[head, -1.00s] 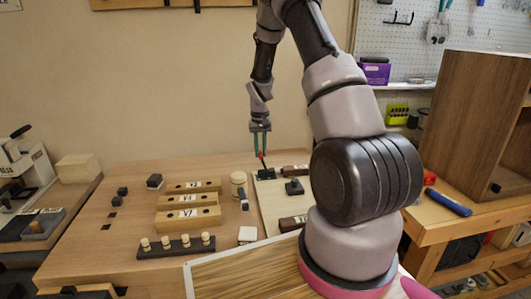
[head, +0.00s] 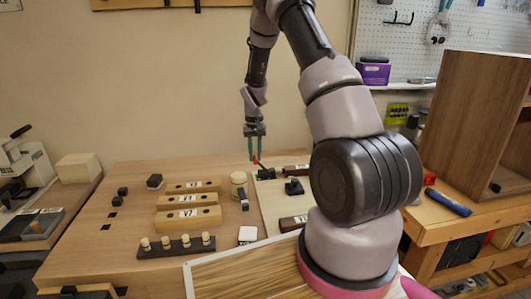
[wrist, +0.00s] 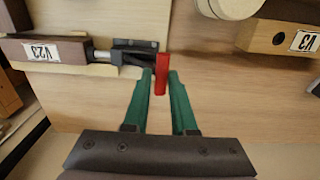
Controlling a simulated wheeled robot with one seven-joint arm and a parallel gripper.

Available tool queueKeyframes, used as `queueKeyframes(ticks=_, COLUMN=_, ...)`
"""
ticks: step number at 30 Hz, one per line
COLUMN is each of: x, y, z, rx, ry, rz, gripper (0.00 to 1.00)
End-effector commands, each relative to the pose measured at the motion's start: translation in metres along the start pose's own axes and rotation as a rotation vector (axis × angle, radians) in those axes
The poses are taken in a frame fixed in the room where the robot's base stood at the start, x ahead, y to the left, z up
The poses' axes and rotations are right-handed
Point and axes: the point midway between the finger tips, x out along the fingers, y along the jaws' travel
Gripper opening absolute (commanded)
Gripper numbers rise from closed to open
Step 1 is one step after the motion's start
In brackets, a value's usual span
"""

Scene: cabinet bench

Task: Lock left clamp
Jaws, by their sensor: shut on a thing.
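The clamp is black (head: 266,174) with a red handle (head: 257,161) and stands at the back of a pale board (head: 268,208). In the head view the handle leans up and to the left. My gripper (head: 254,159) comes down from above, its green fingers at the handle's end. In the wrist view the red handle (wrist: 161,75) sits between the fingertips of my gripper (wrist: 160,85), which is shut on it. The black clamp body (wrist: 135,52) lies just beyond the fingers, beside a dark labelled block (wrist: 45,50). A second black clamp (head: 293,187) stands nearer on the board.
Labelled wooden blocks (head: 190,200), a round pale piece (head: 238,179) and a black peg strip (head: 176,248) lie left of the board. A wooden cabinet (head: 478,125) stands at the right.

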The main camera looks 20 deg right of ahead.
Motion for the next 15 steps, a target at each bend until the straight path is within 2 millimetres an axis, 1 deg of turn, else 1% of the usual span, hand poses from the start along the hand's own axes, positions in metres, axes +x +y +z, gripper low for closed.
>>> queueKeyframes(ticks=2, x=0.0029, y=-0.0020, z=0.0007, rx=0.000, ry=-0.002, rz=0.001, gripper=0.07)
queueKeyframes(ticks=11, x=0.0034, y=-0.0022, z=0.0006, rx=0.000, ry=-0.002, rz=0.001, gripper=0.07)
queueKeyframes(ticks=15, x=0.0075, y=-0.0052, z=0.0007, rx=-0.002, ry=-0.002, rz=0.001, gripper=0.08)
